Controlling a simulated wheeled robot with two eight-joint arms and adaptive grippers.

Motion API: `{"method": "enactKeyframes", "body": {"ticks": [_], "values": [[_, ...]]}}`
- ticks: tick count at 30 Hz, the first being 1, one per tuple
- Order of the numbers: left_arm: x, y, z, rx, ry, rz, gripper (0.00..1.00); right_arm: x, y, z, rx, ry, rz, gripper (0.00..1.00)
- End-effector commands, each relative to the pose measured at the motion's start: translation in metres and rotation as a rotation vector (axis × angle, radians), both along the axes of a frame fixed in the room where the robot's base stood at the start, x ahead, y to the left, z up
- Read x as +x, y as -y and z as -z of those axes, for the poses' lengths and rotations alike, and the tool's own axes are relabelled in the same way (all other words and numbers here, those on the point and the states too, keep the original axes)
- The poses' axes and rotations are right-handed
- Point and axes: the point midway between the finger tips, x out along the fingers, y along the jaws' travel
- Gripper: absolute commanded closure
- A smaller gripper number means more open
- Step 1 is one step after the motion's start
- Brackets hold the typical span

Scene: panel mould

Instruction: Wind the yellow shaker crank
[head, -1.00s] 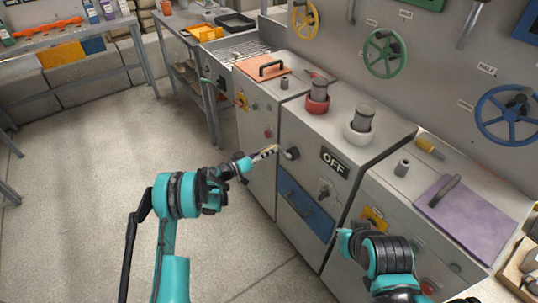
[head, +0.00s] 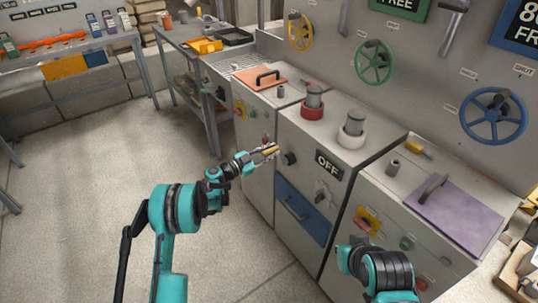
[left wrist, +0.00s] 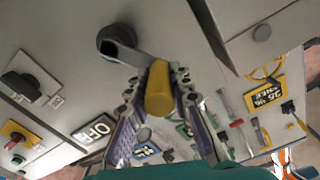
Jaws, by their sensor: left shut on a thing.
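The shaker crank has a yellow handle (left wrist: 159,88) on a grey arm that runs to a dark hub (left wrist: 117,42) on the grey cabinet front. In the head view the handle (head: 270,150) shows small at my left gripper's tips, just left of the hub (head: 289,158). My left gripper (head: 266,152) is shut on the yellow handle. In the left wrist view its two ribbed fingers (left wrist: 158,95) lie on either side of the handle. My right arm shows at the lower right of the head view, but its fingers are not clear.
An OFF sign (head: 328,165), a grey knob (head: 322,193) and a blue drawer (head: 302,213) are on the cabinet front right of and below the crank. Red (head: 312,108) and white (head: 351,138) collars stand on top. The floor at left is clear.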

Motion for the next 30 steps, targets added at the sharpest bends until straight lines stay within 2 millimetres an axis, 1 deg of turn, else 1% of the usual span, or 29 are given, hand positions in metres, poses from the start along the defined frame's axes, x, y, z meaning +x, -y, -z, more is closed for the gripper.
{"method": "enactKeyframes", "body": {"ticks": [6, 14, 24, 30], "values": [[-0.01, 0.009, -0.007, 0.119, 0.166, 0.001, 1.0, 0.0, 0.0, 0.0, 0.0, 0.0, 0.0, 1.0], [-0.024, 0.018, -0.01, 0.265, 0.366, 0.002, 1.0, 0.0, 0.0, 0.0, 0.0, 0.0, 0.0, 1.0], [-0.04, 0.03, -0.007, 0.446, 0.614, 0.003, 1.0, 0.0, 0.0, 0.0, 0.0, 0.0, 0.0, 1.0], [-0.047, 0.035, -0.005, 0.527, 0.727, 0.004, 1.0, 0.0, 0.0, 0.0, 0.0, 0.0, 0.0, 1.0]]}}
